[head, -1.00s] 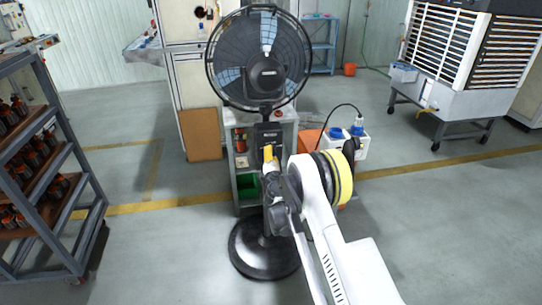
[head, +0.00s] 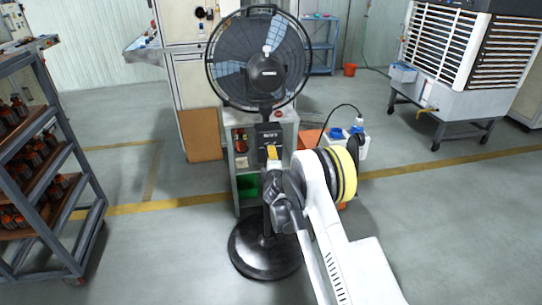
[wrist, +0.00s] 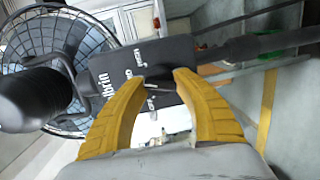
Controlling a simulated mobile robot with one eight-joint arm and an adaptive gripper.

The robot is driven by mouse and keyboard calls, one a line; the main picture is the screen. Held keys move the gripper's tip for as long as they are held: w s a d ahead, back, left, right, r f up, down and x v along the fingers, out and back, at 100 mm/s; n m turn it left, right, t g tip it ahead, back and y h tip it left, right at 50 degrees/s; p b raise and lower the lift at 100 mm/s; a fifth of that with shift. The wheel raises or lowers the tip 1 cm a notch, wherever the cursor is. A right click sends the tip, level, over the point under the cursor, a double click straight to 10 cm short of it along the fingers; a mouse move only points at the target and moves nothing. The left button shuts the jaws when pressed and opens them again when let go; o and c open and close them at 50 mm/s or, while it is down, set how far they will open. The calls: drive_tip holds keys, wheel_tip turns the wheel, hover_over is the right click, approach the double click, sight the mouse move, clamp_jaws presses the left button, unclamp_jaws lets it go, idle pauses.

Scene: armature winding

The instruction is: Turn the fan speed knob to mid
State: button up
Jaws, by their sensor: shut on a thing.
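The black pedestal fan (head: 258,62) stands upright at the middle of the head view, on a round base (head: 264,252). Its control box (head: 269,134) is on the pole below the fan head. In the wrist view the box (wrist: 195,72) is tilted and carries white lettering, too small to read fully. My gripper (head: 272,153) is at the lower front of the box. Its yellow fingers (wrist: 160,82) are closed in on the fan speed knob, one on each side. The knob is mostly hidden between the fingertips, so its setting cannot be read.
A grey cabinet (head: 285,115) stands just behind the fan. A shelf rack with bottles (head: 42,140) is at left, and a large air cooler (head: 436,97) at back right. A cable and blue-topped items (head: 337,133) lie right of the fan. The front floor is open.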

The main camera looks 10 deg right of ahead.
drive_tip(key=shift+r, duration=0.1)
drive_tip(key=o, duration=1.2)
drive_tip(key=s, duration=0.5)
drive_tip(key=s+a, duration=0.1)
drive_tip(key=s, duration=0.1)
drive_tip(key=shift+s+r, duration=0.2)
drive_tip(key=shift+r, duration=0.1)
drive_tip(key=shift+r, duration=0.1)
